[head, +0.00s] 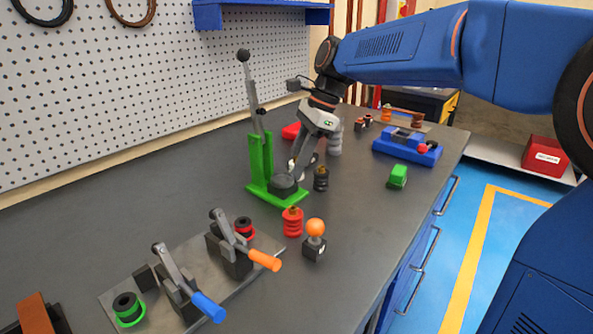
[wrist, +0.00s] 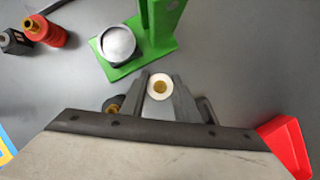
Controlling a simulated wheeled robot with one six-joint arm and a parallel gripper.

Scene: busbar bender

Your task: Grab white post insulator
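The white post insulator (wrist: 159,86) shows from above in the wrist view as a pale round top with a brass centre. It sits between the two fingers of my gripper (wrist: 161,80), which lie close along both sides of it, with no clear gap. In the head view my gripper (head: 301,164) points down beside the green press, and only a little white of the insulator (head: 291,165) shows by the fingers. Its lower part is hidden, so I cannot tell whether it rests on the bench.
The green lever press (head: 262,160) stands just left of my gripper. A black insulator (head: 321,179) is close on the right, a grey one (head: 335,140) behind. A red insulator (head: 292,222) stands in front, and a red bin (wrist: 283,141) shows at right.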

